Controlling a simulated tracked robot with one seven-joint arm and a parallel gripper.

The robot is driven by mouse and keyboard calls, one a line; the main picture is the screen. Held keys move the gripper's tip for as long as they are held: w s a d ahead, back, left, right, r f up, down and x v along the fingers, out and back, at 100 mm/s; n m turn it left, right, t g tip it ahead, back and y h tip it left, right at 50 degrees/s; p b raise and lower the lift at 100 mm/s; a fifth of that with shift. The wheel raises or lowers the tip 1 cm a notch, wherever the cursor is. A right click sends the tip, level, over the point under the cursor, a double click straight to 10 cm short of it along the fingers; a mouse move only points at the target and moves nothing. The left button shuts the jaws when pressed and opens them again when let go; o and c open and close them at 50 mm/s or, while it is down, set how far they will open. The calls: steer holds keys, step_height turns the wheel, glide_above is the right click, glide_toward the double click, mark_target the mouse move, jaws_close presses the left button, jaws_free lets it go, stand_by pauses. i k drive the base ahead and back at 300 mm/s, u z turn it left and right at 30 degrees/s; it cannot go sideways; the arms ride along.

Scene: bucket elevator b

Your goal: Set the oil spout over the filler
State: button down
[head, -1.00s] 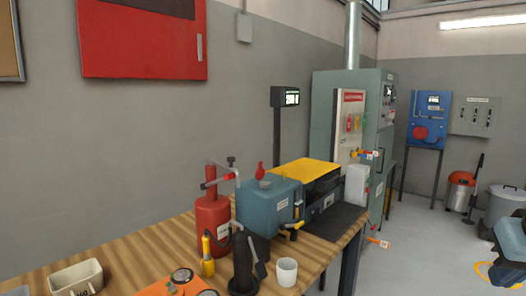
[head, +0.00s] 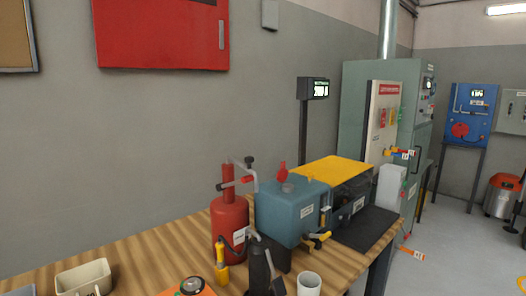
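A red canister (head: 230,228) with a white label stands upright on the wooden bench in the head view. A red upright with a red cross-handle and a grey bent pipe (head: 254,178) rises from its top; this may be the oil spout. To its right is a blue-grey box (head: 297,215) with a small grey round fitting (head: 288,188) and a red piece (head: 282,172) on top. The fitting may be the filler, but I cannot tell. The pipe appears apart from the fitting. My gripper is not in view.
A yellow-handled tool (head: 221,265), a black vessel (head: 262,270) and a white cup (head: 309,285) stand near the bench front. A beige bin (head: 83,278) and an orange device (head: 188,290) are at left. Bare bench (head: 150,250) lies left of the canister.

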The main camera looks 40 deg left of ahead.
mark_target(249, 159)
steer(key=u, duration=0.1)
steer(key=k, duration=1.2)
steer(key=u, duration=1.1)
steer(key=i, duration=1)
